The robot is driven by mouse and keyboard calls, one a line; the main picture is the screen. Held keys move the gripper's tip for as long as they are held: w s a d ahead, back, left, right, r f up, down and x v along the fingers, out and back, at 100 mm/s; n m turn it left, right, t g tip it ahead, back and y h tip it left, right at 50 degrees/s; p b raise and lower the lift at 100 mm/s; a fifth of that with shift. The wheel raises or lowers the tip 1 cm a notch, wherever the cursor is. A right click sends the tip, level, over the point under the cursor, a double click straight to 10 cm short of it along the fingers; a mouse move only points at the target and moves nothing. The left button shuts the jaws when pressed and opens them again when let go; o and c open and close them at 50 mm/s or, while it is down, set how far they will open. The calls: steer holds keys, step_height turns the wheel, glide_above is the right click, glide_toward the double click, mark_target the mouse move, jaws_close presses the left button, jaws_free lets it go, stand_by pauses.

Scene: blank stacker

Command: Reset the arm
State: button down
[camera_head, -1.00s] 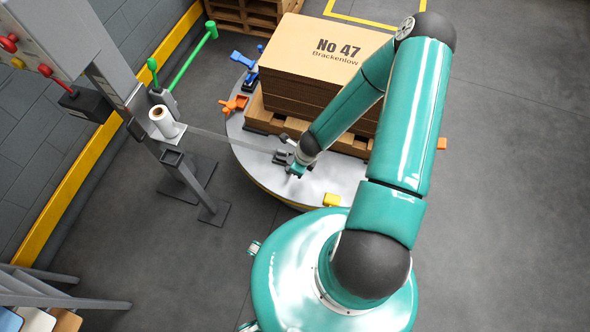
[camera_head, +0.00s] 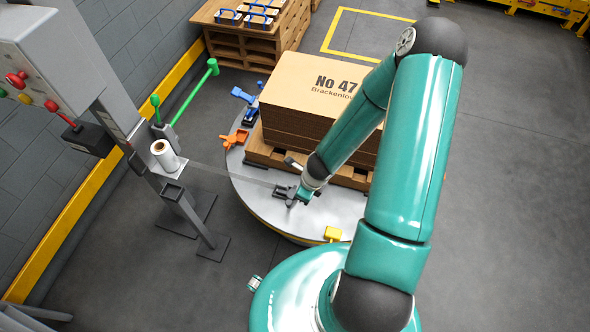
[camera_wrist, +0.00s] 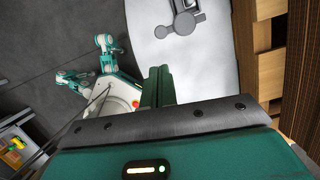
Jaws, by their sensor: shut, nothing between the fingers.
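My arm is bent and reaches forward and down over the round grey turntable (camera_head: 262,205). My gripper (camera_head: 293,201) is at its end, low near the turntable's front left part; it is small here and partly hidden by the wrist. In the wrist view its green fingers (camera_wrist: 158,86) are together with nothing between them. A dark grey clamp (camera_head: 283,191) is right beside the gripper in the head view. In the wrist view a grey clamp (camera_wrist: 181,24) lies on the pale turntable, apart from the fingers.
A cardboard stack (camera_head: 300,95) marked No 47 stands on a wooden pallet (camera_head: 262,153) on the turntable, close to my arm. A clear film strip runs from the white roll (camera_head: 165,155) on the grey post toward the clamp. The floor at right (camera_head: 510,200) is clear.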

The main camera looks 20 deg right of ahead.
steer(key=shift+r, duration=0.1)
steer(key=w+a+r+n+t, duration=0.1)
steer(key=w+a+r+n, duration=0.1)
steer(key=r+n, duration=0.8)
steer(key=w+a+r+n+t, duration=0.15)
steer(key=r+n, duration=0.35)
steer(key=r, duration=1)
steer(key=s+r+n+h, duration=0.1)
steer(key=s+r+n, duration=0.5)
steer(key=r, duration=0.4)
steer(key=s+a+r+n+t+h, duration=0.1)
steer(key=s+r+n, duration=0.5)
steer(key=s+r, duration=0.2)
step_height(320, 180, up, 2)
steer(key=shift+s+a+r, duration=0.2)
steer(key=shift+s+r, duration=0.05)
steer(key=shift+a, duration=0.15)
